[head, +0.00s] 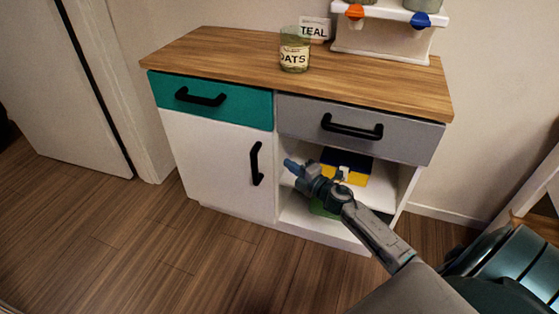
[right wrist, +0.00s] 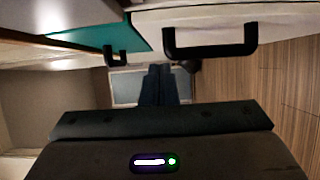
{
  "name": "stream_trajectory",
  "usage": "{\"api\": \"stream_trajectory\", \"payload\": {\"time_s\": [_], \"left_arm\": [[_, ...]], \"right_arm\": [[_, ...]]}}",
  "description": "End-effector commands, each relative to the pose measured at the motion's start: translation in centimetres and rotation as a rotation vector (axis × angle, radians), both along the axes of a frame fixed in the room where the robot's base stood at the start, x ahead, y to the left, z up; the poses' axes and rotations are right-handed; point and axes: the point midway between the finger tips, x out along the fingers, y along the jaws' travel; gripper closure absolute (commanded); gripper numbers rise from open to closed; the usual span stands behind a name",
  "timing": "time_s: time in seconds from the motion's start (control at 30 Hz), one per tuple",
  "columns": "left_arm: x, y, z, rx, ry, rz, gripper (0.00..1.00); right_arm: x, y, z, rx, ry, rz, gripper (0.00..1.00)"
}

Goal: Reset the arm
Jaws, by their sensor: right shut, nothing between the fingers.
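My right arm reaches in from the lower right in the head view. Its gripper (head: 292,165) is in front of the cabinet's open right compartment, with the fingertips toward the white left door (head: 215,155). The gripper is shut and holds nothing. In the right wrist view the shut fingers (right wrist: 158,85) point forward along the cabinet front, near the door's black handle (right wrist: 210,42). My left gripper does not show in either view.
The cabinet has a teal drawer (head: 210,100) and a grey drawer (head: 360,130), both closed. A blue and yellow box (head: 355,178) sits in the open compartment. Floor in front is clear.

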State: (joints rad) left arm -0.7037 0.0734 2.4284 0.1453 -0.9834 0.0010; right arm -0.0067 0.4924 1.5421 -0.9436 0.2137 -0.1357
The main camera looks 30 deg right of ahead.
Motion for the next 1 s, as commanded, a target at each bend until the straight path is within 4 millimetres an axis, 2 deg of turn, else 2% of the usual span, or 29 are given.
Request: {"api": "stream_trajectory", "payload": {"time_s": [0.27,0.37,0.47,0.7,0.8,1.0], "left_arm": [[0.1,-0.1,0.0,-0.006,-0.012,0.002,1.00],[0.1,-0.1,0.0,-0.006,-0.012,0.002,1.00],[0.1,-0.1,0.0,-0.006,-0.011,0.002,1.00],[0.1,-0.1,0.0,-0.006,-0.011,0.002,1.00],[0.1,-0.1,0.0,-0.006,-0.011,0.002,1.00],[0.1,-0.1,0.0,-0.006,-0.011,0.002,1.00]], "right_arm": [[-0.6,0.0,0.0,0.010,0.001,-0.003,1.00],[-1.7,0.9,-0.3,0.087,0.010,-0.037,1.00],[-4.6,2.6,-1.0,0.268,0.046,-0.126,1.00],[-16.1,7.9,-4.1,0.871,0.314,-0.435,1.00],[-19.8,9.8,-4.9,1.031,0.430,-0.518,1.00],[-25.6,13.3,-5.1,1.245,0.621,-0.621,1.00]]}}
